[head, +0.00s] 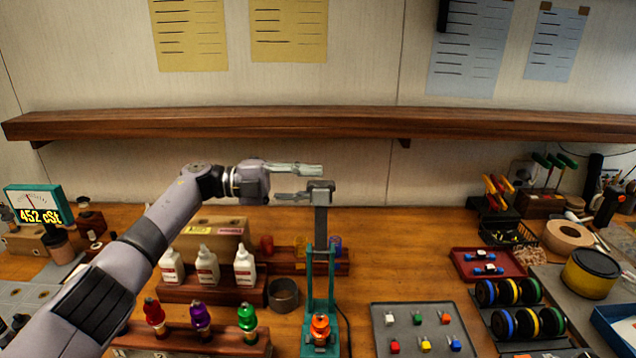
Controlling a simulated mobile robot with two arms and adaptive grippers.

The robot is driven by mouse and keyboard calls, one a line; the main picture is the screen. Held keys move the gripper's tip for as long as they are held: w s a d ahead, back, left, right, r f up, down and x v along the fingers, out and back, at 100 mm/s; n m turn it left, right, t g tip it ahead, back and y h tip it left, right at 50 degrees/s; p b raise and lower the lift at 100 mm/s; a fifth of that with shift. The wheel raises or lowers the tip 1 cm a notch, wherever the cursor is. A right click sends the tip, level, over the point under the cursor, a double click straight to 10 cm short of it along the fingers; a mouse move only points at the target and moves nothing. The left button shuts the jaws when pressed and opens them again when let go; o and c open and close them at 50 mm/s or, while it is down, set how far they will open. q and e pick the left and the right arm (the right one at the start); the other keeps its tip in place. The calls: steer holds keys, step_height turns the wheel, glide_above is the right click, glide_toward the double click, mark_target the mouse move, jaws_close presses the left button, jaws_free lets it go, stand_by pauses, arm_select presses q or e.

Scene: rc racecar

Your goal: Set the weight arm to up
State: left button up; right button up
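A teal stand (308,285) stands at the middle of the bench. A grey weight arm (320,228) rises upright from it, with a grey block (322,190) at its top. My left gripper (312,183) comes in from the left at the height of this block. Its two fingers are apart, one above the other, with their tips close to the block's left and upper side. I cannot tell whether they touch it. An orange knob (320,325) is at the stand's base. My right gripper is not in view.
White bottles (207,268) stand in a wooden rack left of the stand. In front of them are coloured stoppered bottles (201,315). A grey tray (424,330) with small coloured pieces lies to the right. A wooden shelf (360,122) runs along the wall above.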

arm_select(q)
steer(key=a, duration=1)
steer(key=shift+r, duration=0.1)
